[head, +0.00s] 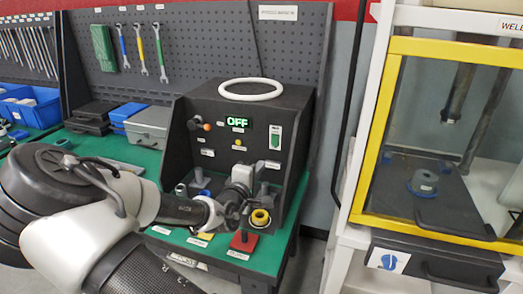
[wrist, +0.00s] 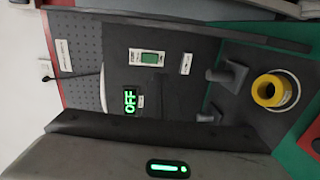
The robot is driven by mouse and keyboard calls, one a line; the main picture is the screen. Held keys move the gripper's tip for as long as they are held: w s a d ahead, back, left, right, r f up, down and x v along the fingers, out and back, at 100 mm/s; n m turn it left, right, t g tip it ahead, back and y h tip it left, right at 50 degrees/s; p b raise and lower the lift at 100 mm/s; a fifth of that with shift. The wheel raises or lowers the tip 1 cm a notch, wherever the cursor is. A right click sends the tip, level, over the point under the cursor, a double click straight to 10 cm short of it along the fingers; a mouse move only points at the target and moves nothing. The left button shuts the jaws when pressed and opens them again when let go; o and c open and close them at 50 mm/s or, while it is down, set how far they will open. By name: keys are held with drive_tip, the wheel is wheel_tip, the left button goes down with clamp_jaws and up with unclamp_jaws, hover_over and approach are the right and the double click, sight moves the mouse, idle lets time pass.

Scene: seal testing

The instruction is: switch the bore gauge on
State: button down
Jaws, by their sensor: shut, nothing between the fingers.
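The bore gauge (head: 303,120) is a dark box on the green bench, with a white ring on top. Its display (head: 239,122) reads OFF in green; it also shows in the wrist view (wrist: 130,101). A green switch on a white plate (head: 275,136) is on the front panel, right of the display; it also shows in the wrist view (wrist: 151,59). My gripper (head: 240,200) is shut and empty in front of the box, below the switch and apart from it. Its fingertips are hard to make out. In the wrist view the panel appears turned sideways.
A yellow ring part (head: 261,218) stands at the box's right front; it also shows in the wrist view (wrist: 267,91). A grey bracket (wrist: 232,75) is beside it. Red and yellow pads lie along the bench front. A yellow-framed cabinet (head: 378,130) stands to the right.

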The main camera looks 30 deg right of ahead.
sight(274, 145)
drive_tip(key=shift+w+r, duration=0.15)
drive_tip(key=shift+r, duration=0.2)
drive_tip(key=x, duration=0.7)
drive_tip(key=b+x, duration=0.1)
drive_tip(key=x, duration=0.6)
drive_tip(key=shift+r+b, duration=0.25)
drive_tip(key=shift+b, duration=0.05)
